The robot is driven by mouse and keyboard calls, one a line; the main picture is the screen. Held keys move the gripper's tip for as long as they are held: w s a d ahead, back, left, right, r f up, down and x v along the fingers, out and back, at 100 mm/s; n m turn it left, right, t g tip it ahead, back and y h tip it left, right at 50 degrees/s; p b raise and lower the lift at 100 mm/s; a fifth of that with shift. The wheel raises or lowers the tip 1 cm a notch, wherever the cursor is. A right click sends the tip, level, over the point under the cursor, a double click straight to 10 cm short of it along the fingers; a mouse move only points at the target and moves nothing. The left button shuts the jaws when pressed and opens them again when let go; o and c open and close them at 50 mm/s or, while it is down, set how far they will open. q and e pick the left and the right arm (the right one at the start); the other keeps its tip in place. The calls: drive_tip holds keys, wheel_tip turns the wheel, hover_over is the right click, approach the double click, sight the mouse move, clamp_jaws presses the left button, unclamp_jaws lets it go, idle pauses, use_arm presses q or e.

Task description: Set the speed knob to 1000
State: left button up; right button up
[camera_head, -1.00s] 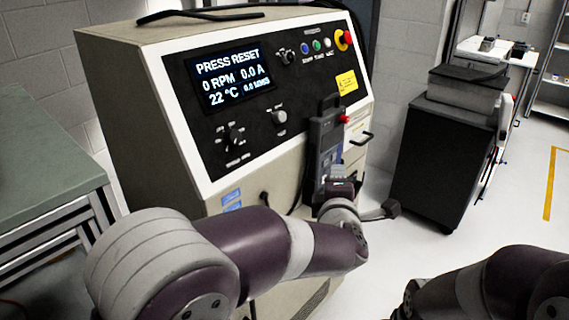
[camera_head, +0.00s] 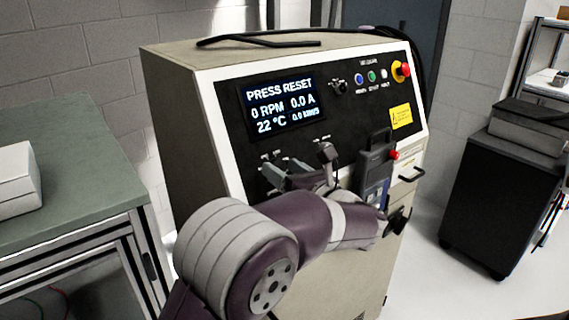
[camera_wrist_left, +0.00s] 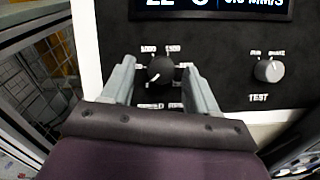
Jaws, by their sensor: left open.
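The black speed knob (camera_wrist_left: 160,72) is on the dark panel in the left wrist view, with "1000" printed at its upper left and another number at its upper right. Its pointer is too small to read surely. My left gripper (camera_wrist_left: 157,75) is open, with one grey finger on each side of the knob and gaps visible between. In the head view, my left gripper (camera_head: 290,173) is at the lower left of the panel and hides the knob. My right gripper is not in view.
A grey test knob (camera_wrist_left: 268,70) is right of the speed knob. The display (camera_head: 280,105) reads PRESS RESET and 0 RPM. A handheld device (camera_head: 374,175) hangs right of my arm. A red emergency button (camera_head: 404,69) is at the upper right. A green-topped bench (camera_head: 85,185) stands left.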

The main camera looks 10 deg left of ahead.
use_arm(q)
drive_tip(key=shift+w, duration=0.3)
drive_tip(key=shift+a, duration=0.1)
drive_tip(key=c, duration=1)
drive_tip(key=shift+s, duration=0.1)
drive_tip(key=shift+f, duration=0.1)
